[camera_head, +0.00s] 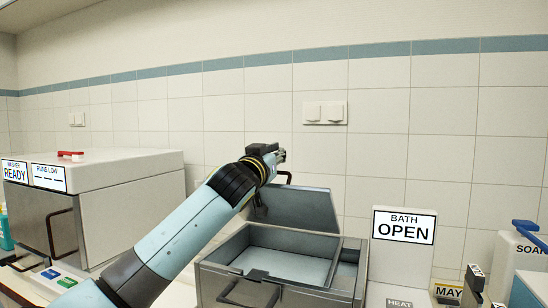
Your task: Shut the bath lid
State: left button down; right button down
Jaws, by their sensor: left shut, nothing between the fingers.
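The grey metal bath (240,258) stands on the counter at the lower middle, with pale liquid or a light floor inside. Its dark grey lid (297,208) is raised at the back, leaning up from the rear edge. A sign on the white box beside it reads "BATH OPEN" (404,227). My left arm comes in from the lower left, and its gripper (280,157) is shut and empty at the upper left of the raised lid. A dark handle piece shows just below the gripper; whether they touch I cannot tell. My right gripper is not in view.
A white-topped washer (120,165) reading "READY" stands at the left. At the right are a "HEAT" label (399,303), a yellow "MAY" label (449,291) and a white soap unit (515,255) with a blue lever. The tiled wall (400,130) is close behind the bath.

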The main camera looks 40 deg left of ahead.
pick_arm(q)
jog(key=shift+s+f, duration=0.65)
jog(key=shift+f, duration=0.05)
jog(key=shift+d+f, duration=0.1)
jog(key=shift+f, duration=0.15)
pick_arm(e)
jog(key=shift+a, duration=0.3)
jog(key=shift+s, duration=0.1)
